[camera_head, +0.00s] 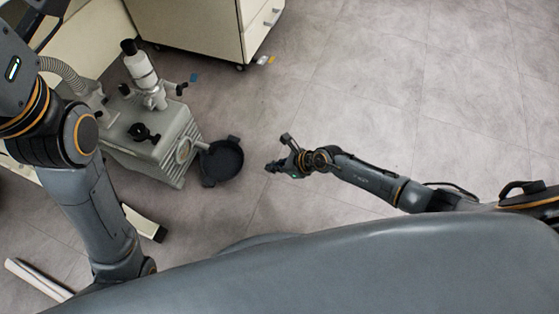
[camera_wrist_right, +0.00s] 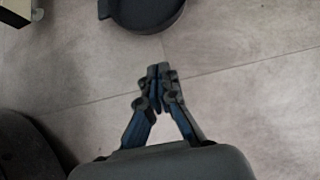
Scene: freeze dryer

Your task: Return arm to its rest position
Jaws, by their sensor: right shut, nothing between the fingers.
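My right arm (camera_head: 370,180) reaches in from the right in the head view, low over the floor. Its gripper (camera_head: 270,168) points left and holds nothing. In the right wrist view the fingertips of the right gripper (camera_wrist_right: 158,72) meet, with only floor around them. My left arm (camera_head: 95,200) stands at the left edge of the head view. The left gripper is not seen in either view.
A grey vacuum pump (camera_head: 150,135) stands on the floor at left. A black round pan (camera_head: 222,160) lies beside it, left of my right gripper; its rim also shows in the wrist view (camera_wrist_right: 145,18). A cream cabinet (camera_head: 205,25) stands behind. Floor at right is clear.

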